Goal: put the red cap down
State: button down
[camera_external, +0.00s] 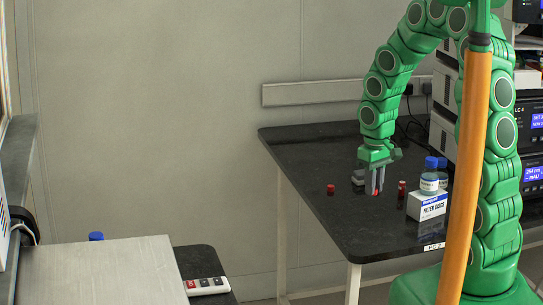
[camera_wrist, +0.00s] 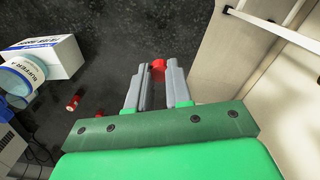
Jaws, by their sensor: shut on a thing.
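My gripper (camera_external: 374,190) points down over the black bench at the right, its fingers shut on a red cap (camera_external: 376,193). In the wrist view the red cap (camera_wrist: 158,66) shows between the two grey fingertips (camera_wrist: 158,78), partly hidden by them. The cap is low over the bench top; I cannot tell whether it touches. Another red cap-like piece (camera_external: 331,188) lies on the bench to the left of my gripper.
A small red-topped vial (camera_external: 402,188) stands right of my gripper. The bench's (camera_external: 350,235) front left is clear. Instruments line the right side.

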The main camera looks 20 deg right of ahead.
jog(key=shift+s+r, duration=0.1)
jog(key=shift+s, duration=0.15)
jog(key=s+a+r+m, duration=0.1)
jog(key=a+r, duration=0.1)
jog(key=a, duration=2)
jog(key=s+a+r, duration=0.1)
jog(key=s+a, duration=0.5)
jog(key=a, duration=0.4)
jog(key=s+a+r, duration=0.1)
jog(key=s+a, duration=0.6)
jog(key=a, duration=0.2)
send_over(179, 263)
jog(key=s+d, duration=0.1)
notch_tip(179, 263, down, 9)
jog(key=shift+r, duration=0.1)
jog(key=shift+w+a+f, duration=0.2)
jog(key=shift+a+f, duration=0.05)
jog(key=shift+f, duration=0.2)
jog(key=shift+w+a+f, duration=0.2)
jog(key=shift+f, duration=1.6)
